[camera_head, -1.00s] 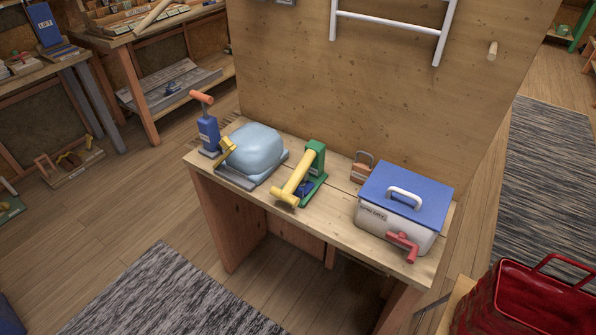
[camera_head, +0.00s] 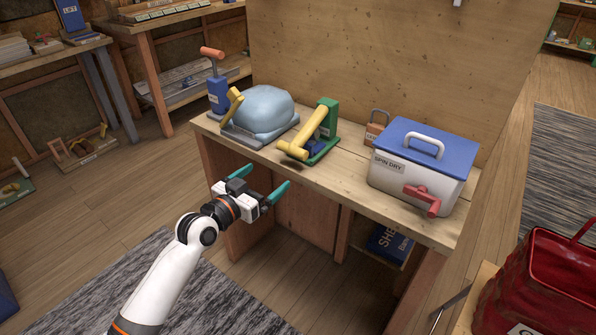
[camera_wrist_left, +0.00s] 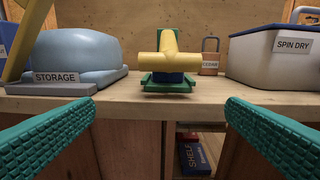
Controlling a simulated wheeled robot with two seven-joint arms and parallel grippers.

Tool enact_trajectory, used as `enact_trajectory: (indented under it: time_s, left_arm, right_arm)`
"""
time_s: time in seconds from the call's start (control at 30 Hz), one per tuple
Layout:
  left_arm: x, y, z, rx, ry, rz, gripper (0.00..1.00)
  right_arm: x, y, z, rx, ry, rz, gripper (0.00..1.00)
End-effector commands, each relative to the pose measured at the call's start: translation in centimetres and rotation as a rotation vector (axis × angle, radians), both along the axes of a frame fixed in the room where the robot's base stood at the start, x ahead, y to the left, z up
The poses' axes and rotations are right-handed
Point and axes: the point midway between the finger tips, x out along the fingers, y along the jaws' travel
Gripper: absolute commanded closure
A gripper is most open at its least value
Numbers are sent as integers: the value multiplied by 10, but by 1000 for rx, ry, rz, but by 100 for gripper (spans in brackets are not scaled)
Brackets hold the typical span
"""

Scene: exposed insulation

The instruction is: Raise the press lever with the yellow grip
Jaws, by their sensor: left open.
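The press (camera_head: 325,125) stands on the workbench with a green frame and base. Its lever with the yellow grip (camera_head: 308,136) slants down toward the front edge of the bench. In the left wrist view the yellow grip (camera_wrist_left: 158,65) is a crosswise bar, straight ahead in the middle. My left gripper (camera_head: 258,180) is open and empty, in front of the bench and below its top, apart from the lever. Its teal fingers show at both sides of the left wrist view. My right gripper is in neither view now.
Left of the press are a blue-grey domed case (camera_head: 264,108) marked storage and a blue pump (camera_head: 218,95) with an orange handle. To its right are a padlock (camera_head: 376,129) and a white spin-dry box (camera_head: 410,180) with a red crank. The bench edge (camera_head: 330,194) lies before my gripper.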

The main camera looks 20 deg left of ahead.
Motion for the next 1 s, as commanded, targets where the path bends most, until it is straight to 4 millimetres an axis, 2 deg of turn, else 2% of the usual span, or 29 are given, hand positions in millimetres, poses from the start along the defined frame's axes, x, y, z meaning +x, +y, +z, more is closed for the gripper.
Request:
enact_trajectory:
  time_s: [0.1, 0.2, 0.37, 0.7, 0.83, 1.0]
  left_arm:
    - [-3, -7, 24, -3, -57, -29, 5]
    - [3, -10, 30, -7, -66, -33, 5]
    - [27, -19, 30, -9, -65, -33, 5]
    - [88, -41, 28, -7, -63, -31, 5]
    - [101, -45, 28, -5, -62, -31, 5]
    - [109, -49, 28, -5, -61, -32, 5]
  right_arm:
    - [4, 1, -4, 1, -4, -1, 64]
    - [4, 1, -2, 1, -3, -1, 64]
    - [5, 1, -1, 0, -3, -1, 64]
    - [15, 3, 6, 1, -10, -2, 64]
    - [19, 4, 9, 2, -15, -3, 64]
    - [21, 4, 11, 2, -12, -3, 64]
